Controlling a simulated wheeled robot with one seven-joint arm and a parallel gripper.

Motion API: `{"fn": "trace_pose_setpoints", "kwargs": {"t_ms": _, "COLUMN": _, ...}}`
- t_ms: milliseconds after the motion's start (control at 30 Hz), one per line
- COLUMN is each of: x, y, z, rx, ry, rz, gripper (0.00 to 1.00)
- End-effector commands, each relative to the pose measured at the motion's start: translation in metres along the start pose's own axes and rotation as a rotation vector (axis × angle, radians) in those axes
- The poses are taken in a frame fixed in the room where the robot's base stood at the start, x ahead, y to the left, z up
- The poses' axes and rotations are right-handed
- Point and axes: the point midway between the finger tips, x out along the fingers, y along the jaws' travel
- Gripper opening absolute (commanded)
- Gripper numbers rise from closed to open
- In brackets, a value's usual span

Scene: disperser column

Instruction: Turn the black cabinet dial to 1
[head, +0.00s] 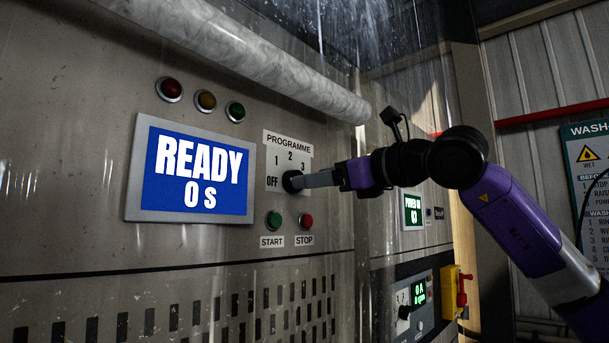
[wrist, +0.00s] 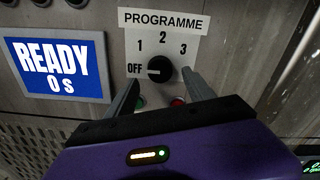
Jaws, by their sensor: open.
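The black dial (wrist: 160,69) sits on the PROGRAMME plate (wrist: 163,22), marked OFF, 1, 2 and 3. In the wrist view its white pointer line points left, at OFF. In the head view the dial (head: 291,181) is partly covered by my gripper. My gripper (wrist: 160,85) is open, with one finger to the left of the dial and one to the right. I see a gap between each finger and the dial in the wrist view. In the head view the fingertips (head: 303,180) are close to the panel at the dial.
A blue screen (head: 195,170) left of the plate reads READY 0 S. Green START (head: 273,219) and red STOP (head: 306,221) buttons lie just below the dial. A thick pipe (head: 240,55) runs above. A second panel with a small dial (head: 405,312) stands lower right.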

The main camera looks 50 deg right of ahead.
Motion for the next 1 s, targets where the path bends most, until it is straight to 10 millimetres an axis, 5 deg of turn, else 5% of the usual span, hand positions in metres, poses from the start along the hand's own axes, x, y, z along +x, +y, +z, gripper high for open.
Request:
{"fn": "trace_pose_setpoints", "kwargs": {"t_ms": 233, "x": 0.031, "y": 0.000, "z": 0.001, "rx": 0.003, "ry": 0.000, "rz": 0.002, "gripper": 0.62}}
{"fn": "trace_pose_setpoints", "kwargs": {"t_ms": 600, "x": 0.037, "y": 0.000, "z": -0.001, "rx": 0.000, "ry": -0.001, "rz": 0.001, "gripper": 0.62}}
{"fn": "trace_pose_setpoints", "kwargs": {"t_ms": 900, "x": 0.037, "y": 0.000, "z": 0.000, "rx": 0.001, "ry": -0.001, "rz": 0.001, "gripper": 0.05}}
{"fn": "trace_pose_setpoints", "kwargs": {"t_ms": 1000, "x": 0.037, "y": 0.001, "z": 0.000, "rx": 0.001, "ry": -0.001, "rz": 0.001, "gripper": 0.00}}
